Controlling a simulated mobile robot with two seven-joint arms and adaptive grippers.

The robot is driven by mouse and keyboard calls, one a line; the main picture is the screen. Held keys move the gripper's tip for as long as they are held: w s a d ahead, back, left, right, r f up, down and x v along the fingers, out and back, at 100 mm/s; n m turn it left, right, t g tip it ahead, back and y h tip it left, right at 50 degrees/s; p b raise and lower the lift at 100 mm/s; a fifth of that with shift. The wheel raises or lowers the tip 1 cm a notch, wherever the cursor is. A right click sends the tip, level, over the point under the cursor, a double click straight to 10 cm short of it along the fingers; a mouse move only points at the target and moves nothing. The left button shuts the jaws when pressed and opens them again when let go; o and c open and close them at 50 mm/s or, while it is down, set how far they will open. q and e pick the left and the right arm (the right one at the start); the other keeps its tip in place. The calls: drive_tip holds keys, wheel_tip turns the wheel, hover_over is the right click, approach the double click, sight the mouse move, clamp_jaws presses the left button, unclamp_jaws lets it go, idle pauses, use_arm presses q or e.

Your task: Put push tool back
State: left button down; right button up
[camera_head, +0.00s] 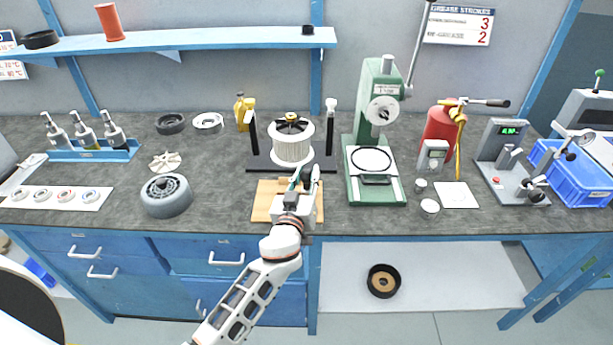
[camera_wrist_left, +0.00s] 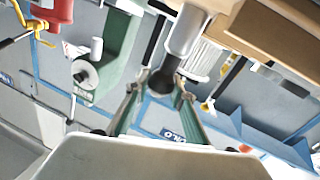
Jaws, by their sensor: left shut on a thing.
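My left gripper (camera_head: 304,178) is over the wooden board (camera_head: 262,206) at the front middle of the bench. In the left wrist view, the left gripper (camera_wrist_left: 158,98) has its fingers either side of the dark end of a rod-like tool, which looks like the push tool (camera_wrist_left: 187,32). This tool has a light grey shaft and a black end. In the head view it is mostly hidden by the gripper, and its resting place cannot be told. The wooden board also shows in the left wrist view (camera_wrist_left: 275,32). My right gripper is not in view.
Just behind the board stands a white finned rotor (camera_head: 291,146) in a dark stand (camera_head: 262,163) with two posts. A green press (camera_head: 375,185) is to the right. A grey wheel (camera_head: 166,196) lies to the left. Bare bench lies between wheel and board.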

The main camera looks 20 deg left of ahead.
use_arm(q)
drive_tip(key=shift+f, duration=0.1)
drive_tip(key=c, duration=1.7)
unclamp_jaws()
